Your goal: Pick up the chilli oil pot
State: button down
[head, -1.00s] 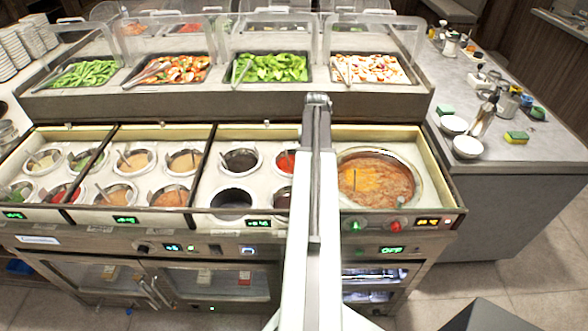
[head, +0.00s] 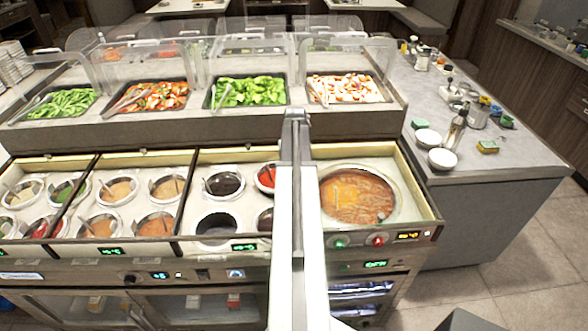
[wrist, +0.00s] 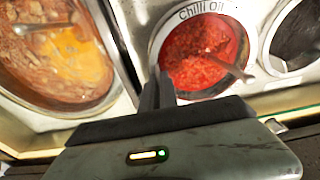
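The chilli oil pot (wrist: 205,50) is round with red contents and a ladle leaning in it, under a "Chilli Oil" label in the wrist view. In the head view, a red pot (head: 266,176) that appears to be the same one sits in the counter left of my arm, which partly hides it. My gripper (wrist: 160,86) points at the counter, its dark fingers close together with nothing between them. In the wrist view the fingertips overlap the pot's near left rim; I cannot tell the height gap. In the head view, the fingers are not clear at the arm's far end.
A large soup pot (head: 358,194) lies right of my arm. A dark sauce pot (head: 222,183) and an empty-looking well (head: 216,226) are to the left. Food trays (head: 246,92) under clear guards form a raised shelf behind. White bowls (head: 442,159) stand on the right counter.

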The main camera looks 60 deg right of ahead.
notch_tip(320, 180, up, 15)
jog(key=p, duration=1.3)
jog(key=shift+f, duration=0.2)
notch_tip(320, 180, up, 2)
jog(key=shift+r+p, duration=0.1)
jog(key=shift+p, duration=1.15)
jog(key=shift+s, duration=0.1)
